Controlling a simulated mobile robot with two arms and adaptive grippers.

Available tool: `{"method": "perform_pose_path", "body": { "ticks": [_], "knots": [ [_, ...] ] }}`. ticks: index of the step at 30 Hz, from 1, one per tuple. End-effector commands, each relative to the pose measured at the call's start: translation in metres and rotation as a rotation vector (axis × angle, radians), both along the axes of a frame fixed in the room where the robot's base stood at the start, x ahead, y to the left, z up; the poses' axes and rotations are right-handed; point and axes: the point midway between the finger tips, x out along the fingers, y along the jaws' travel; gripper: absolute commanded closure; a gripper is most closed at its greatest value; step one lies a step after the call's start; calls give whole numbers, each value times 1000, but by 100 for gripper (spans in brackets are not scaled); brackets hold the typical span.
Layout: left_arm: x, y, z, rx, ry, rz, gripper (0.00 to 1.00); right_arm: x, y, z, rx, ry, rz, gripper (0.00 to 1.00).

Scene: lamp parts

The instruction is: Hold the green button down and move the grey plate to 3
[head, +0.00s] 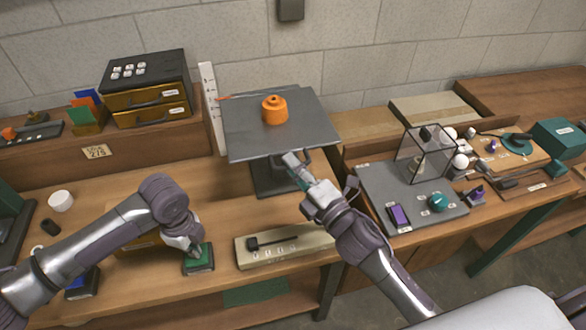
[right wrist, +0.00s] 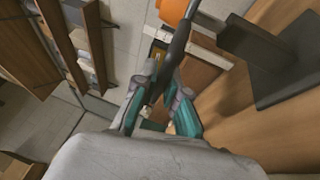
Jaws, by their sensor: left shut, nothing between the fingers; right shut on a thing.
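The grey plate (head: 270,138) lies flat on a dark stand (head: 268,178) with an orange knobbed piece (head: 275,110) on top. A white upright scale (head: 210,95) stands at its left, with a thin red pointer (head: 236,97) reaching from it; its numbers are too small to read. My left gripper (head: 195,252) is shut and empty, its tips down on the green button (head: 203,261). My right gripper (head: 298,172) is shut on the plate's front edge. In the right wrist view the plate (right wrist: 181,42) shows edge-on between the fingers (right wrist: 163,83).
A switch strip (head: 285,248) lies right of the button, with a blue button (head: 82,284) to the left. At right, a grey board (head: 385,190) carries a clear box (head: 425,150) and a teal knob (head: 438,202). A drawer unit (head: 148,88) stands back left.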

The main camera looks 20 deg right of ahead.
Motion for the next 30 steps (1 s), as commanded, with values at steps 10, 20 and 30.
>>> {"method": "perform_pose_path", "body": {
  "ticks": [10, 20, 30],
  "knots": [
    [-5, 1, -6, 5, 12, -1, 100, 0, 0, -2, 1, 1, -1, 63],
    [-4, 1, -6, 5, 12, -1, 100, -14, -6, -5, 1, 4, -1, 63],
    [-5, 1, -6, 5, 12, -1, 100, -75, -31, -16, 2, 5, -2, 63]
  ]
}}
